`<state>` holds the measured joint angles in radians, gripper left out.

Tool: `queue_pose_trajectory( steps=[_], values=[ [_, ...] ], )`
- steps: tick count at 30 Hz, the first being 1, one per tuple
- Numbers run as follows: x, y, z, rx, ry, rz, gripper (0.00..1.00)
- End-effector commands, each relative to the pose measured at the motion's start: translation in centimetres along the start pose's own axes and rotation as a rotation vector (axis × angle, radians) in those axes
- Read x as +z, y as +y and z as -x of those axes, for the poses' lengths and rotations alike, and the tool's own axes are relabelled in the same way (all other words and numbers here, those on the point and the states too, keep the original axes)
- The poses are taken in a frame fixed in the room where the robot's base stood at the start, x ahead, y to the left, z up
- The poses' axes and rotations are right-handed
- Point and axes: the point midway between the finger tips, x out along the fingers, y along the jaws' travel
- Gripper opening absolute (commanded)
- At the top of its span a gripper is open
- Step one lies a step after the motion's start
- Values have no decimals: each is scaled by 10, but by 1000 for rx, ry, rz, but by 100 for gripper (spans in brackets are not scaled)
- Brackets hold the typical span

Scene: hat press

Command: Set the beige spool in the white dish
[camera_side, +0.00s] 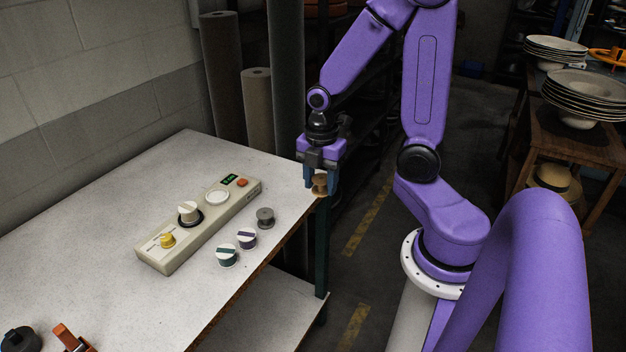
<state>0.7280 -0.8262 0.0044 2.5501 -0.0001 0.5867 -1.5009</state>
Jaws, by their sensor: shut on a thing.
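My gripper (321,178) is shut on the beige spool (320,188), just above the right corner of the white table. The fingers hide part of the spool's sides. The white dish (217,197) looks like the shallow round white piece on the long beige panel, to the left of my gripper and lower in the picture. It looks empty. The spool is well apart from it.
The panel (157,257) also carries a yellow knob (167,241), a cream knob (189,209) and an orange button (242,182). A grey spool (265,217), a purple-striped piece (246,240) and a green-striped piece (227,257) stand beside it.

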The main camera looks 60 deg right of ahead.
Motion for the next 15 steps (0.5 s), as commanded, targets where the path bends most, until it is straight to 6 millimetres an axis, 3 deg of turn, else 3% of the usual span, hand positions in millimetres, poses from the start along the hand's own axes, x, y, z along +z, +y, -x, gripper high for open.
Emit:
queue_pose_trajectory(
  steps=[5, 15],
  values=[
    [-4, 16, 4, -1, 0, 7, 20],
    [-18, 109, 13, -1, 0, 35, 20]
  ],
)
